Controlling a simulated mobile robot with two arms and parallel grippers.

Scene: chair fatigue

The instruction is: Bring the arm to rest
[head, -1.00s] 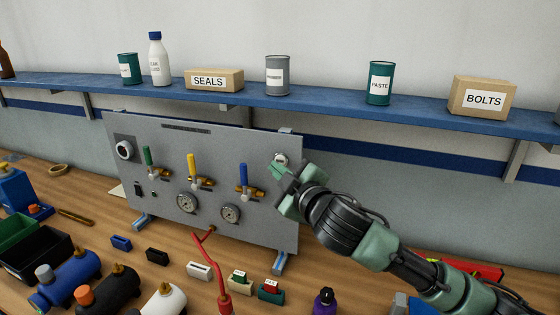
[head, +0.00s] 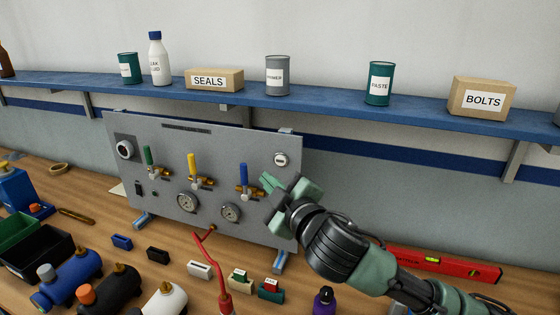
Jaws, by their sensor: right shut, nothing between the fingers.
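My right gripper (head: 268,184) is shut and empty in the head view. It hovers in front of the right part of the grey panel (head: 222,150), below a small round white-faced dial (head: 281,159). Its fingers point left, just right of the blue-handled valve (head: 244,178); I cannot tell whether they touch the panel. The right arm comes in from the lower right. The yellow-handled valve (head: 192,168) and the green-handled valve (head: 148,158) stand further left on the panel. My left gripper is not in view.
A blue shelf (head: 330,97) with cans, a bottle and boxes runs above the panel. A red level (head: 445,263) lies on the wooden bench behind my arm. A red hose (head: 219,268) leaves the panel.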

